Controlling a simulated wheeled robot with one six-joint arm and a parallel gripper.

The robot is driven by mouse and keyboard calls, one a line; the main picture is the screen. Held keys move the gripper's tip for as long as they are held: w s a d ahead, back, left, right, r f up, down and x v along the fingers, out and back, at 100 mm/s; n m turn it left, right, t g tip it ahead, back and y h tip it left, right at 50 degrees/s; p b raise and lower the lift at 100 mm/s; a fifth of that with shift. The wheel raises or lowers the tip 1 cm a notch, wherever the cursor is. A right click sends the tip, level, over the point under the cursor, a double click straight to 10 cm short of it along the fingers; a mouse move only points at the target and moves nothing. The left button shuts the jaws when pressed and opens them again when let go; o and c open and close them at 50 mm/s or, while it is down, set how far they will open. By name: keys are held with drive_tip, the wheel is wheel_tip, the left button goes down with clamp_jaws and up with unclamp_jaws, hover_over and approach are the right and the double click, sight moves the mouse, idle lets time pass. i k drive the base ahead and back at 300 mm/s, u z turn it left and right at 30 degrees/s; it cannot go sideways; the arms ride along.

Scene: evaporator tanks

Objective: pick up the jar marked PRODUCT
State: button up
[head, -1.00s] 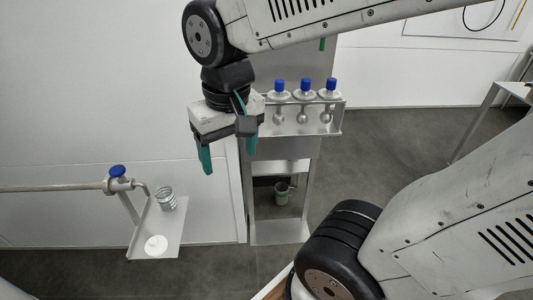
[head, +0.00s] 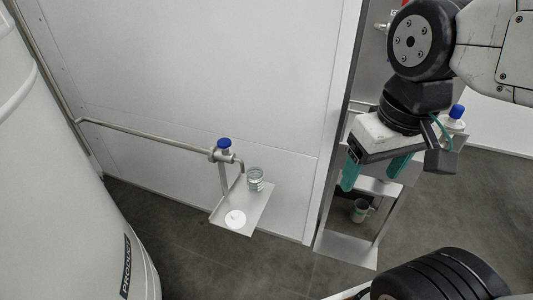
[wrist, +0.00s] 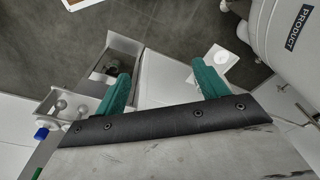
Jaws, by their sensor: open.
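A small clear glass jar (head: 255,179) stands on a small metal shelf (head: 258,210) below a blue-capped tap (head: 224,146). No mark on the jar is readable. A round white lid (head: 235,218) lies in front of it on the shelf. The word PRODUCT shows on the big pale tank (head: 75,130), also in the wrist view (wrist: 285,50). My gripper (head: 374,172) is open and empty, with teal fingers, to the right of the jar and apart from it. In the wrist view the shelf (wrist: 232,61) with the lid shows beyond my right finger; I cannot make out the jar there.
A pipe (head: 145,132) runs along the white wall to the tap. A metal stand (head: 345,248) with a grey mug (head: 360,210) low in it is below my gripper. The tank fills the left side.

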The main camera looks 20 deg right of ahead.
sight(254, 175)
drive_tip(key=z, duration=1.95)
drive_tip(key=k, duration=0.5)
drive_tip(key=u, duration=1.35)
